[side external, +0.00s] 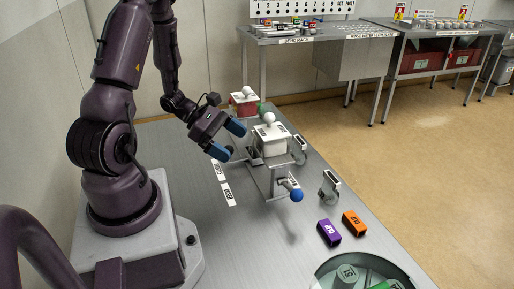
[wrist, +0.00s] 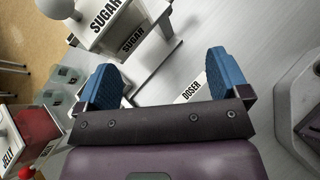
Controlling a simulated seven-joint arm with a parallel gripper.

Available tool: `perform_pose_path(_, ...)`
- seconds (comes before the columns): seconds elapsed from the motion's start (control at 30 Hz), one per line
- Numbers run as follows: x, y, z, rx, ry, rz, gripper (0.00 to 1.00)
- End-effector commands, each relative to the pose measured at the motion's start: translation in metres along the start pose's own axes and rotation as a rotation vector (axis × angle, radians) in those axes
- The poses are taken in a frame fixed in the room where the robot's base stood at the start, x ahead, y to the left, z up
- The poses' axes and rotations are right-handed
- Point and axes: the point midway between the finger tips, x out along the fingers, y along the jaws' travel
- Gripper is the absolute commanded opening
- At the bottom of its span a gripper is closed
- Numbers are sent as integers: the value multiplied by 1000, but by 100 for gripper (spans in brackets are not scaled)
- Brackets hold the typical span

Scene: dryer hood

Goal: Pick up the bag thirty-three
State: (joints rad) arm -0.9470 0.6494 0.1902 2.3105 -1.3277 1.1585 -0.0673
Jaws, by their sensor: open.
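No bag that I can read as thirty-three shows in either view. A round clear-edged container (side external: 322,278) at the bottom edge of the side view holds green rounded pieces (side external: 348,273); one has a number that looks like 51, partly cut off. My gripper (side external: 228,140) is open and empty above the table, left of a white lidded box on a metal stand. In the wrist view my blue fingers (wrist: 160,65) are spread wide with nothing between them. The white box reads SUGAR (wrist: 105,15) there, beyond the left finger.
A JELLY box (wrist: 35,125) with red contents stands at left in the wrist view. A blue ball-ended handle (side external: 296,195) sticks out from the stand. Purple (side external: 328,232) and orange (side external: 354,223) CLIP blocks lie near the container. The table's front left is clear.

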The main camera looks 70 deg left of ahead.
Motion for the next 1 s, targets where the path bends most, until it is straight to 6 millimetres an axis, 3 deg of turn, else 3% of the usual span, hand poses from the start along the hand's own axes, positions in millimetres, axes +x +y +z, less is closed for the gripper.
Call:
perform_pose_path(0.03, -2, 10, -20, -117, -19, 95, 94)
perform_pose_path(0.1, -7, 25, -41, -243, -42, 229, 94)
perform_pose_path(0.2, -14, 47, -59, -353, -70, 392, 94)
perform_pose_path(0.3, -24, 68, -60, -386, -98, 508, 94)
perform_pose_path(0.47, -26, 84, -58, -406, -128, 581, 94)
perform_pose_path(0.8, 23, 116, -57, -407, -132, 576, 94)
perform_pose_path(1.0, 36, 124, -57, -407, -132, 577, 94)
